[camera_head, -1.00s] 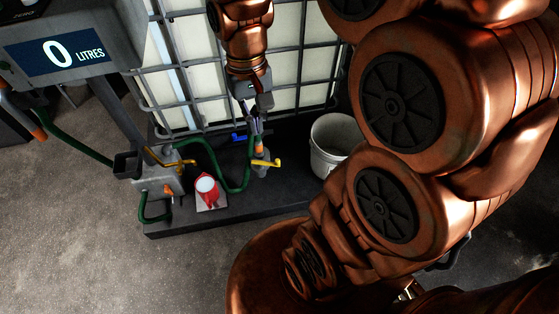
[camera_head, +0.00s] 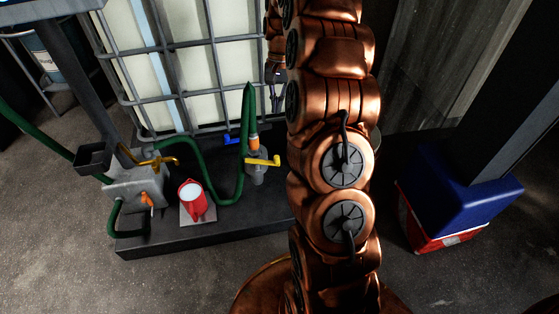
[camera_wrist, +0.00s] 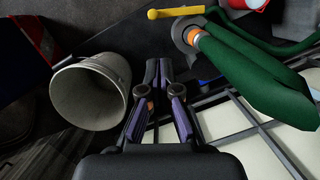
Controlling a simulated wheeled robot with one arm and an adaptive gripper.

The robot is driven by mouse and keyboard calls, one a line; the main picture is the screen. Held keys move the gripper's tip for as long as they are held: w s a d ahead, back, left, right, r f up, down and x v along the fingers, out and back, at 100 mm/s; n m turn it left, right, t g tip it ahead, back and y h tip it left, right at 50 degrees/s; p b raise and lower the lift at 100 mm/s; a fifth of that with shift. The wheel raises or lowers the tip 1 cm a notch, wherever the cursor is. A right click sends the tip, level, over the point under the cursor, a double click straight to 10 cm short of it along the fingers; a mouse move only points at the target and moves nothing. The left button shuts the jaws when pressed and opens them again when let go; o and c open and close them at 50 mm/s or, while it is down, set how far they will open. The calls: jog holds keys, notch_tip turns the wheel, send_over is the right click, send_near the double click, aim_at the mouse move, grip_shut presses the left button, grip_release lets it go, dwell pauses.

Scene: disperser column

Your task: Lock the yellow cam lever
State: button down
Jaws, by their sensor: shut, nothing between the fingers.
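The yellow cam lever (camera_head: 263,161) sticks out sideways from the grey coupling (camera_head: 257,172) low in front of the caged tank. It also shows at the top of the wrist view (camera_wrist: 177,12), beside the grey coupling ring. The green hose (camera_head: 196,165) ends there in an orange collar (camera_head: 253,143), with its bend standing up above the coupling. My gripper (camera_wrist: 158,72) is shut and empty, apart from the lever and to the left of the hose in the wrist view. In the head view my arm mostly hides it, right of the coupling.
A pale bucket (camera_wrist: 90,92) stands close beside my gripper. A blue handle (camera_head: 232,140) is near the coupling. The tank's cage bars (camera_head: 190,87) rise behind. A blue-and-red box (camera_head: 458,205) is at right.

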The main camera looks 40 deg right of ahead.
jog(key=w+d+f+m+b, duration=0.1)
jog(key=d+f, duration=0.2)
jog(key=f, duration=0.2)
jog(key=shift+d+f+b, duration=0.2)
jog(key=shift+d+b, duration=0.15)
jog(key=shift+b, duration=0.05)
jog(key=s+a+f+b, duration=0.4)
jog(key=a+f+b, duration=0.1)
jog(key=f, duration=0.4)
jog(key=shift+f+b, duration=0.3)
jog(key=shift+f, duration=0.05)
